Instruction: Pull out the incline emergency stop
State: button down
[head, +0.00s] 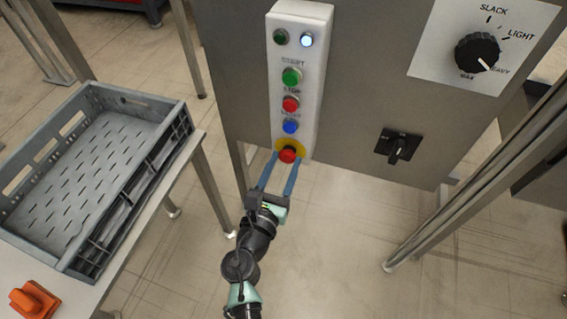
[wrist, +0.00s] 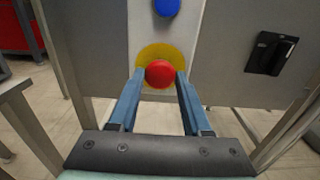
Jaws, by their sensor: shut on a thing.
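The emergency stop is a red mushroom button (head: 288,154) on a yellow disc, at the bottom of a white control strip (head: 311,100) on a grey cabinet. It also shows in the wrist view (wrist: 159,73), with the yellow disc (wrist: 155,52) behind it. My gripper (head: 280,160) has its two blue fingers on either side of the red button, shut on it. In the wrist view the fingertips touch the button's left and right sides. How far the button stands out from the strip I cannot tell.
Above it are a blue button (head: 290,127), a red stop button (head: 291,104), a green start button (head: 291,77) and two lamps, the right one (head: 306,40) lit. A rotary knob (head: 477,53) and black switch (head: 398,146) are right. A grey crate (head: 178,112) stands on a table left.

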jog(key=shift+s+a+p, duration=0.25)
jog(key=shift+s+p, duration=0.05)
jog(key=shift+s, duration=0.4)
jog(key=shift+c, duration=1.7)
grip_release()
jog(key=p+v, duration=0.1)
jog(key=v, duration=1.2)
jog(key=shift+p, duration=0.4)
jog(key=shift+w, duration=0.1)
